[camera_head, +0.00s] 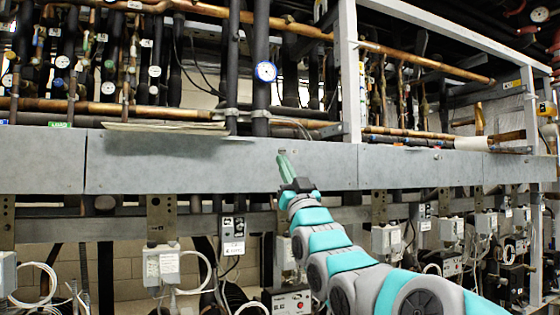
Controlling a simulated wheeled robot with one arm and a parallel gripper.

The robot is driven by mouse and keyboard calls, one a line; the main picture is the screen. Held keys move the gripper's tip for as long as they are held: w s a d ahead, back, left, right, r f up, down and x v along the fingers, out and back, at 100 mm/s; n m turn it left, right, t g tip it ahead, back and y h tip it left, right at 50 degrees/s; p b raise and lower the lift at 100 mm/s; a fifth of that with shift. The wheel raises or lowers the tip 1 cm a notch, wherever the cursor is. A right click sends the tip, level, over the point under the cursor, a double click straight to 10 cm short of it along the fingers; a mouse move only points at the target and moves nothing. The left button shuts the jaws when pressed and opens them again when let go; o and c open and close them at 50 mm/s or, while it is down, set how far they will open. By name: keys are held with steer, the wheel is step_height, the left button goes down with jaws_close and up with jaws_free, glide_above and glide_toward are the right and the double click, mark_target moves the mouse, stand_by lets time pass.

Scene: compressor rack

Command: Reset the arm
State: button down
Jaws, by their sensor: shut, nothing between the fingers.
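My arm reaches up from the lower right of the head view, and its end is my gripper (285,163). The gripper has green fingers, held together with nothing visible between them. It points up and away, in front of the grey metal beam (220,165) of the compressor rack. I cannot tell from this view whether the fingertips touch the beam or are a little apart from it.
Copper pipes (420,63) and black vertical pipes run above the beam, with a blue-rimmed gauge (265,71). A white upright post (349,75) stands right of my gripper. Below the beam hang grey boxes (161,266) and loose white cables.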

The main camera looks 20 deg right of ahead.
steer(key=shift+s+f, duration=0.1)
steer(key=shift+f, duration=0.05)
steer(key=w+a+f+g+p, duration=0.1)
steer(key=a+f+g, duration=0.3)
steer(key=f, duration=0.5)
steer(key=w+a+f+g+p, duration=0.1)
steer(key=a+f+g, duration=0.35)
steer(key=f, duration=0.45)
steer(key=s+a+f+g, duration=0.1)
steer(key=s+f+g, duration=0.25)
steer(key=f, duration=0.45)
steer(key=s+a+f+g, duration=0.2)
steer(key=s+f+g, duration=0.1)
steer(key=s+f, duration=0.3)
steer(key=s+f+g+p, duration=0.2)
steer(key=s+f+g, duration=0.6)
steer(key=s+f, duration=0.85)
steer(key=s+f+g, duration=0.1)
steer(key=s+g, duration=0.1)
steer(key=s, duration=0.7)
steer(key=s+f+g+h+p, duration=0.1)
steer(key=s+g, duration=0.2)
steer(key=s, duration=0.7)
steer(key=shift+s+a+f+g, duration=0.2)
steer(key=shift+a+f+g, duration=0.1)
steer(key=shift+a+f, duration=0.05)
